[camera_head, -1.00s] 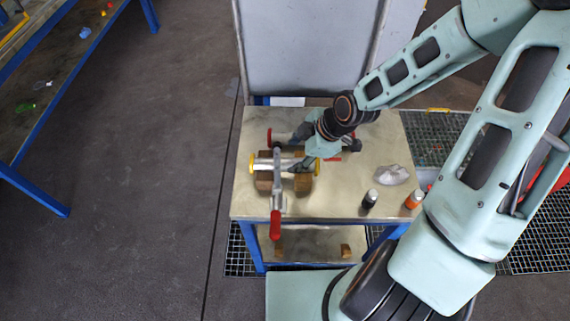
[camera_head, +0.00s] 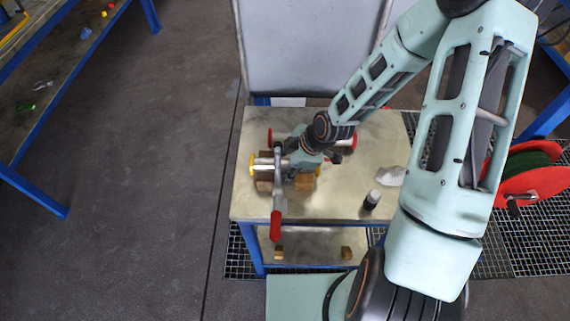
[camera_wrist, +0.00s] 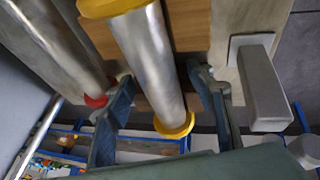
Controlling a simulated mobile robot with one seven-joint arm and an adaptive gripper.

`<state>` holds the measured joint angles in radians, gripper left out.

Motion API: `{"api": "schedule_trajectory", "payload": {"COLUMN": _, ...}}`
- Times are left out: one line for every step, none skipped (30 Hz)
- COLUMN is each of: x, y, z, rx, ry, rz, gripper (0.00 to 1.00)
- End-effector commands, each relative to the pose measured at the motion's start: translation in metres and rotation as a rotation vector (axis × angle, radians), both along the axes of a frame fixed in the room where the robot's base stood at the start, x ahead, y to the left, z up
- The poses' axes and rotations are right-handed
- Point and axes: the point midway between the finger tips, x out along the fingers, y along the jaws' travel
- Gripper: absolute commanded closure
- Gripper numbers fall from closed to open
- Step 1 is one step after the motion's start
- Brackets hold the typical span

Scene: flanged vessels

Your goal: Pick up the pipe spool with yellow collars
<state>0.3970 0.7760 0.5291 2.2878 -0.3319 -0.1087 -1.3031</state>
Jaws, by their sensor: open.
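The pipe spool with yellow collars (camera_head: 264,161) lies across wooden blocks (camera_head: 304,183) on the bench. In the head view its left collar and part of its grey tube show; my gripper (camera_head: 298,162) hides the rest. In the wrist view the spool's bare metal tube (camera_wrist: 148,55) runs between the two fingers of my gripper (camera_wrist: 161,78). The fingers are open, one on each side of the tube, with a gap visible on the right. One yellow collar is near the top edge, the other just beyond the fingers.
A spool with red collars (camera_wrist: 50,42) lies close beside the left finger. A dark bottle (camera_head: 371,200) and a pale lump (camera_head: 390,176) stand to the right. A grey panel (camera_head: 305,50) rises behind the bench.

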Motion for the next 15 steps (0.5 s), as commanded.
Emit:
{"api": "schedule_trajectory", "payload": {"x": 0.0001, "y": 0.0007, "z": -0.0014, "rx": 0.0, "ry": 0.001, "rz": 0.0, "gripper": 0.5}}
{"api": "schedule_trajectory", "payload": {"x": 0.0002, "y": 0.0006, "z": -0.0017, "rx": 0.0, "ry": 0.001, "rz": 0.0, "gripper": 0.5}}
{"api": "schedule_trajectory", "payload": {"x": 0.0003, "y": 0.0005, "z": -0.0017, "rx": 0.0, "ry": 0.0, "rz": 0.0, "gripper": 0.5}}
{"api": "schedule_trajectory", "payload": {"x": 0.0004, "y": 0.0004, "z": -0.0017, "rx": 0.0, "ry": 0.0, "rz": -0.001, "gripper": 0.5}}
{"api": "schedule_trajectory", "payload": {"x": 0.0004, "y": 0.0004, "z": -0.0017, "rx": 0.0, "ry": 0.0, "rz": -0.001, "gripper": 0.5}}
{"api": "schedule_trajectory", "payload": {"x": 0.0003, "y": 0.0003, "z": -0.0016, "rx": 0.0, "ry": 0.0, "rz": 0.0, "gripper": 0.5}}
{"api": "schedule_trajectory", "payload": {"x": 0.0004, "y": 0.0003, "z": -0.0015, "rx": 0.0, "ry": 0.0, "rz": 0.0, "gripper": 0.5}}
{"api": "schedule_trajectory", "payload": {"x": 0.0004, "y": 0.0003, "z": -0.0014, "rx": 0.0, "ry": 0.0, "rz": 0.0, "gripper": 0.53}}
{"api": "schedule_trajectory", "payload": {"x": 0.0004, "y": 0.0003, "z": -0.0014, "rx": 0.0, "ry": 0.0, "rz": 0.0, "gripper": 0.57}}
{"api": "schedule_trajectory", "payload": {"x": 0.0004, "y": 0.0003, "z": -0.0014, "rx": 0.0, "ry": 0.0, "rz": 0.0, "gripper": 0.6}}
{"api": "schedule_trajectory", "payload": {"x": 0.0004, "y": 0.0003, "z": -0.0014, "rx": 0.0, "ry": 0.0, "rz": 0.0, "gripper": 0.64}}
{"api": "schedule_trajectory", "payload": {"x": 0.0004, "y": 0.0002, "z": -0.0014, "rx": 0.0, "ry": 0.0, "rz": 0.0, "gripper": 0.68}}
{"api": "schedule_trajectory", "payload": {"x": 0.0004, "y": 0.0002, "z": -0.0014, "rx": 0.0, "ry": 0.0, "rz": 0.0, "gripper": 0.71}}
{"api": "schedule_trajectory", "payload": {"x": 0.0004, "y": 0.0002, "z": -0.0014, "rx": 0.0, "ry": 0.0, "rz": 0.0, "gripper": 0.74}}
{"api": "schedule_trajectory", "payload": {"x": 0.0004, "y": 0.0002, "z": -0.0014, "rx": 0.0, "ry": 0.0, "rz": 0.0, "gripper": 0.79}}
